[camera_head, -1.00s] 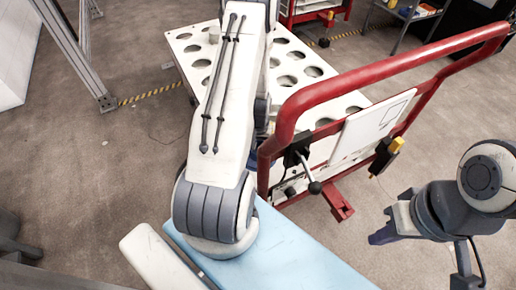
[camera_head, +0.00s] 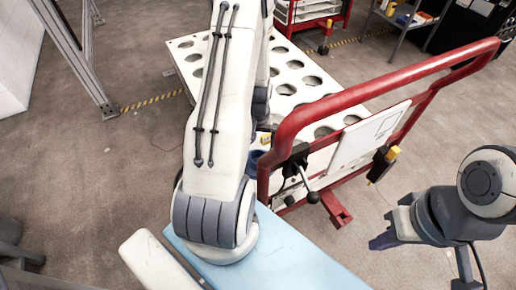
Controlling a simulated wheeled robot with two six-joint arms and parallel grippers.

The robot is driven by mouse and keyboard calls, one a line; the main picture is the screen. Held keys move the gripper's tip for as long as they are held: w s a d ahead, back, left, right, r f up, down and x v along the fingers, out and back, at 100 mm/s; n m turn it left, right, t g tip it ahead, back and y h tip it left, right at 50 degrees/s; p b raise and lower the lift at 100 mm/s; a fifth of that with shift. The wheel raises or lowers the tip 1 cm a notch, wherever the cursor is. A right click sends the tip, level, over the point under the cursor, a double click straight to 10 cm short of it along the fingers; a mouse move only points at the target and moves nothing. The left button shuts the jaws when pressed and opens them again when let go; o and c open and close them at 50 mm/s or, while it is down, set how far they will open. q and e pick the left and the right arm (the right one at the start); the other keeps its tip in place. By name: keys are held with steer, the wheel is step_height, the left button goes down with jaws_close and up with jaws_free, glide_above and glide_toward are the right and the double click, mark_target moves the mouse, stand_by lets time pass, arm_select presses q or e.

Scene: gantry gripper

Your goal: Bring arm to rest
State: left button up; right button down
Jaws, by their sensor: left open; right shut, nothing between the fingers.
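My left arm (camera_head: 218,120) rises through the middle of the head view and reaches over the white table with round holes (camera_head: 185,58). It hides most of my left gripper (camera_head: 257,159); only a dark blue part shows beside the arm, left of the red frame. That gripper is open, and its fingertips are not clearly visible. My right arm (camera_head: 450,208) is bent at the right edge. My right gripper (camera_head: 383,239) is shut and empty, above the bare floor, right of the red frame and apart from it.
A red tubular handle frame (camera_head: 375,93) with a white panel (camera_head: 367,137) and a black-knobbed lever (camera_head: 312,197) stands close between my arms. A grey metal post (camera_head: 78,55) stands at the left. A shelf (camera_head: 415,17) is at the back right. The floor at right is open.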

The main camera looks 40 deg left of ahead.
arm_select(q)
steer(key=shift+r, duration=0.65)
